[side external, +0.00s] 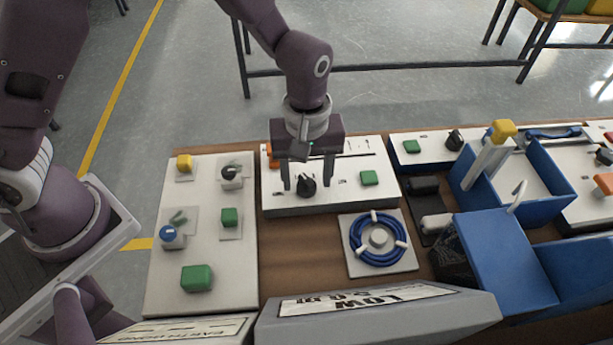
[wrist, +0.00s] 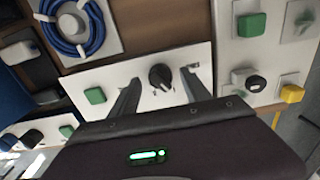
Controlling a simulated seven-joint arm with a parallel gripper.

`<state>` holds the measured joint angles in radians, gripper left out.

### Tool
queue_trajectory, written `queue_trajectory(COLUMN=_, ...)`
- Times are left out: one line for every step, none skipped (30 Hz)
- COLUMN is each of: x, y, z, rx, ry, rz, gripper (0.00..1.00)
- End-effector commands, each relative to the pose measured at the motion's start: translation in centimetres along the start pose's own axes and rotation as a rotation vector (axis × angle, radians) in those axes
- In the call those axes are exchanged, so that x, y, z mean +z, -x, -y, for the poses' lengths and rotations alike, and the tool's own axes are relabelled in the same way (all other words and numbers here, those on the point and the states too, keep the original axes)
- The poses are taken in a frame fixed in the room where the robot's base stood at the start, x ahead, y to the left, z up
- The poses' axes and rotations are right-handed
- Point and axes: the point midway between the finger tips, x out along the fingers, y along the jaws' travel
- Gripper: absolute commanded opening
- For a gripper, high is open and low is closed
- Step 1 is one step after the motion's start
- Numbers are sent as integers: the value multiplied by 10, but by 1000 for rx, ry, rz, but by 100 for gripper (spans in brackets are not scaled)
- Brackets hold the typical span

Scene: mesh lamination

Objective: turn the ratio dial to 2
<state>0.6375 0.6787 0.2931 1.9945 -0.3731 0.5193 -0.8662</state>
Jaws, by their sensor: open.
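The dial (side external: 306,186) is a black knob with a pointer on a white panel (side external: 285,203) in the middle of the table. It also shows in the wrist view (wrist: 161,77), with small marks around it too small to read. My gripper (side external: 307,187) is over this panel, pointing down, with its fingers apart. In the wrist view the two fingers (wrist: 157,78) stand on either side of the knob, with a gap to it on both sides. I cannot tell which number the pointer is at.
A green button (side external: 369,178) is right of the dial on the same panel. A blue hose coil (side external: 378,240) lies in front. A left panel (side external: 170,288) carries several buttons and knobs. A blue bin (side external: 550,206) with a yellow-topped lever (side external: 503,131) stands at right.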

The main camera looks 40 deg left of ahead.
Motion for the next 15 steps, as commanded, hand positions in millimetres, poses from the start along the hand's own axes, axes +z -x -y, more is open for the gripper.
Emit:
queue_trajectory(x=0, y=-6, z=1, rx=-3, ry=1, rz=2, gripper=56)
queue_trajectory(x=0, y=-8, z=1, rx=-2, ry=1, rz=1, gripper=56)
queue_trajectory(x=0, y=-9, z=1, rx=-1, ry=1, rz=1, gripper=56)
queue_trajectory(x=0, y=-10, z=1, rx=-1, ry=0, rz=0, gripper=56)
queue_trajectory(x=0, y=-10, z=1, rx=-1, ry=0, rz=0, gripper=56)
queue_trajectory(x=0, y=-10, z=0, rx=0, ry=0, rz=0, gripper=56)
queue_trajectory(x=0, y=-10, z=0, rx=0, ry=0, rz=0, gripper=56)
queue_trajectory(x=0, y=-10, z=0, rx=0, ry=0, rz=0, gripper=56)
queue_trajectory(x=0, y=-10, z=0, rx=0, ry=-1, rz=0, gripper=56)
queue_trajectory(x=0, y=-10, z=0, rx=0, ry=-1, rz=0, gripper=56)
queue_trajectory(x=0, y=-10, z=0, rx=0, ry=-1, rz=0, gripper=50)
queue_trajectory(x=0, y=-10, z=0, rx=0, ry=-1, rz=0, gripper=42)
queue_trajectory(x=0, y=-10, z=0, rx=0, ry=-1, rz=1, gripper=36)
queue_trajectory(x=0, y=-10, z=0, rx=0, ry=-1, rz=0, gripper=30)
queue_trajectory(x=0, y=-10, z=0, rx=0, ry=-1, rz=1, gripper=22)
